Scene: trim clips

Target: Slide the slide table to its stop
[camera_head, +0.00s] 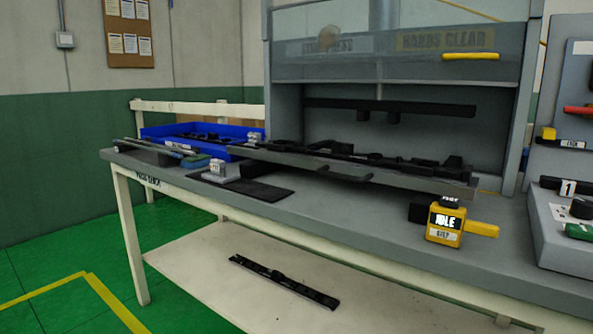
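The slide table (425,181) looks to be the long grey plate in front of the press opening, lying across the bench. Several dark trim parts (375,158) lie along its top. A black bar like a handle (345,175) sticks out at its front edge. Its right end reaches below the right side of the press opening. I cannot tell where its stop is or how far it is from it. My gripper is not in view.
A yellow box marked IDLE (444,223) stands on the grey bench (345,222) at the right front. A blue tray (165,131) and a black mat (262,191) are at the left. The press's clear guard (400,55) is raised. A dark strip (283,281) lies on the lower shelf.

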